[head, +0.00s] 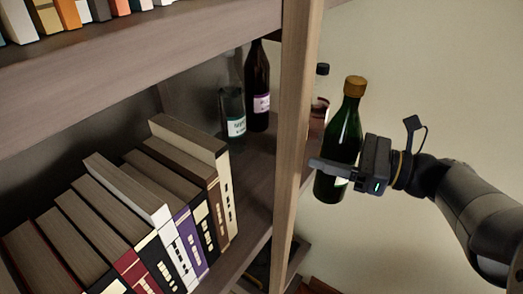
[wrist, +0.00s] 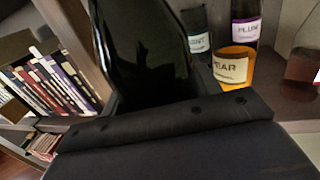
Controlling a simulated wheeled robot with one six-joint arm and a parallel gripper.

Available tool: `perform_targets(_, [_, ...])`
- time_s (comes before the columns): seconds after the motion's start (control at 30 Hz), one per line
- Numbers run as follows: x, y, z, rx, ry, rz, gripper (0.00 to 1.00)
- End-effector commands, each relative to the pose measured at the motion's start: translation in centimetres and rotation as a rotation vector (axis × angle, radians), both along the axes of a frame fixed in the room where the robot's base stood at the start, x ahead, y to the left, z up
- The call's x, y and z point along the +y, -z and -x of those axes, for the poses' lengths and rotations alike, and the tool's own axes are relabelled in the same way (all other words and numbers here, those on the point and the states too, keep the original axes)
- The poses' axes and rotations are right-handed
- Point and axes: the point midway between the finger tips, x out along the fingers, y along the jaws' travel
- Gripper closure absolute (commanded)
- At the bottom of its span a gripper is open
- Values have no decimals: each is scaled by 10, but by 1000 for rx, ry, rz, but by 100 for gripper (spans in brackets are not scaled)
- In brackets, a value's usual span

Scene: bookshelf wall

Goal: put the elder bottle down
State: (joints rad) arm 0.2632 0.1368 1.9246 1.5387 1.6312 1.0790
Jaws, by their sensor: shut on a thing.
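A dark green bottle with a tan cap (head: 343,140) is held upright in my gripper (head: 325,167), to the right of the shelf's upright post in the head view. My gripper is shut around its lower body. Its label is mostly hidden behind the gripper, so I cannot read whether it says elder. In the wrist view the dark bottle (wrist: 145,55) fills the upper middle, above my gripper's dark body (wrist: 180,130). I see no surface touching its base.
On the shelf stand a plum bottle (head: 258,88), a teal-labelled bottle (head: 233,105) and a reddish bottle (head: 321,100). An orange pear bottle (wrist: 236,70) stands near them. The wooden post (head: 295,110) is close left of the held bottle. Several books (head: 130,210) fill the left.

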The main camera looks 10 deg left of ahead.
Motion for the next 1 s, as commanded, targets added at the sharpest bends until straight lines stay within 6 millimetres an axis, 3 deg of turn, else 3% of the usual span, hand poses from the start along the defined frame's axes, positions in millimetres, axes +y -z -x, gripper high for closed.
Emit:
perform_targets(0.6, [112, -3, -21, -1, -4, -2, 93])
perform_targets(0.87, [134, -1, -27, -2, 0, -3, 93])
perform_targets(1.0, [134, 14, -27, 4, 1, -1, 93])
